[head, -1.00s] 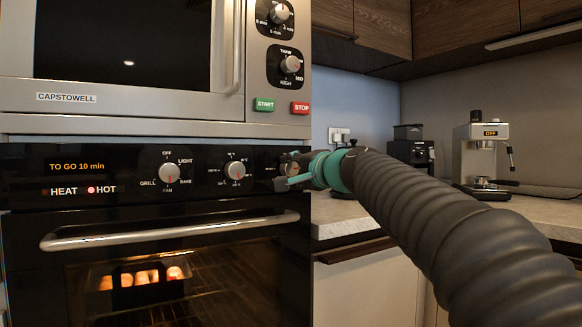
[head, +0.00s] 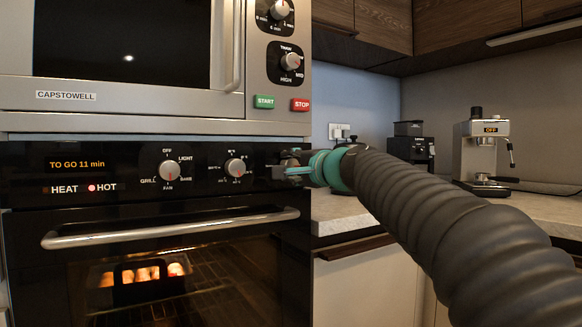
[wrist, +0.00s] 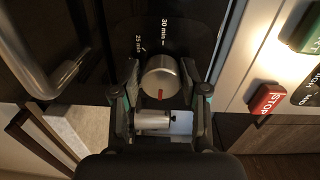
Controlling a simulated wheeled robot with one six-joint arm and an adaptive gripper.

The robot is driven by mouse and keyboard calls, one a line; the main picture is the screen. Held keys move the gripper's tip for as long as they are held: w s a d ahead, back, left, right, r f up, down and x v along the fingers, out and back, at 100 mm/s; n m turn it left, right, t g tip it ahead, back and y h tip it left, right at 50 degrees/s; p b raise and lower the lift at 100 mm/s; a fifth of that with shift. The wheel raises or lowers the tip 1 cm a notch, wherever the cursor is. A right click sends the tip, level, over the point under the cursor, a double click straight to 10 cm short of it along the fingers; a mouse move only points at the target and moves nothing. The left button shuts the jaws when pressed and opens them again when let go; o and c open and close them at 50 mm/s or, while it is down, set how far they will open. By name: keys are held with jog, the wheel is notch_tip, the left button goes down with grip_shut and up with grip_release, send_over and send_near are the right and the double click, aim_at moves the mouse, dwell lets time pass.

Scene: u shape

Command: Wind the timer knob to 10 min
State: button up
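The oven's timer knob (wrist: 160,75) is a round silver knob with a red mark, which points down in the wrist view. "30 min" and "25 min" show above it on the black panel; the lower marks are hidden. My gripper (wrist: 160,68) has one finger on each side of the knob and appears shut on it. In the head view my gripper (head: 287,168) is at the right end of the oven panel and hides most of the knob. The oven display (head: 77,164) reads "TO GO 11 min", with HEAT and HOT below it.
Two other oven knobs, the function knob (head: 168,170) and the temperature knob (head: 235,168), sit left of my gripper. The oven handle (head: 170,229) runs below. The microwave's STOP button (head: 300,105) is above. A coffee machine (head: 482,150) stands on the counter at right.

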jog(key=shift+o, duration=0.9)
jog(key=shift+a, duration=0.1)
jog(key=shift+d, duration=0.2)
jog(key=shift+s+d+r, duration=0.1)
jog(key=shift+s+d, duration=0.1)
jog(key=shift+s, duration=0.15)
jog(key=v, duration=1.1)
